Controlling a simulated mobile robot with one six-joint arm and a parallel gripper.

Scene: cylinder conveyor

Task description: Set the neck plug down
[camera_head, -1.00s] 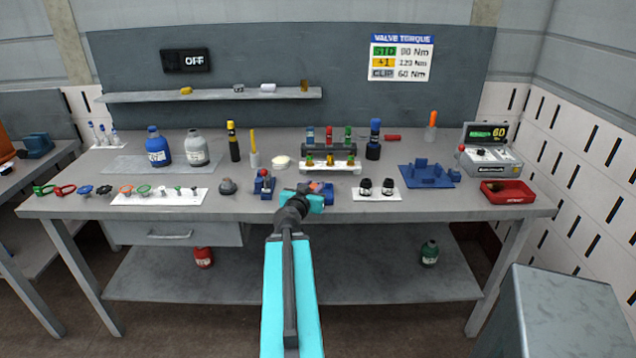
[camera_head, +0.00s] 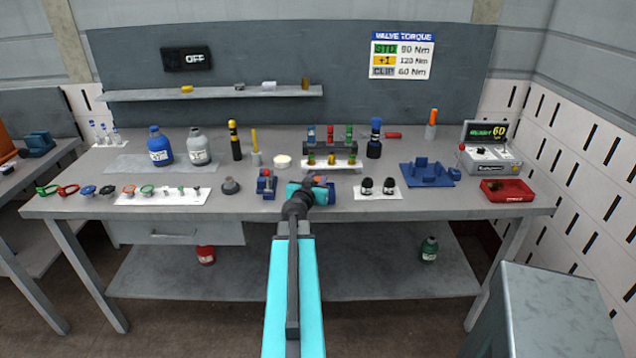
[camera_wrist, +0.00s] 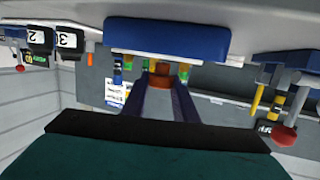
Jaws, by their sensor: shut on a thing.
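My gripper (camera_head: 312,190) is over the front middle of the bench. In the wrist view its two dark fingers (camera_wrist: 163,84) are shut on a small orange-brown piece (camera_wrist: 160,70), which I take to be the neck plug. Only part of the plug shows, and its lower end is hidden. A blue block (camera_wrist: 168,38) lies close beyond the fingertips in the wrist view. In the head view my gripper hides most of that spot. I cannot tell whether the plug touches anything.
A blue clamp with a red knob (camera_head: 266,183) stands just left of my gripper. Two black numbered pieces (camera_head: 377,186) stand on a white mat at right. A rack with coloured parts (camera_head: 331,140) is behind. A red tray (camera_head: 507,191) lies far right.

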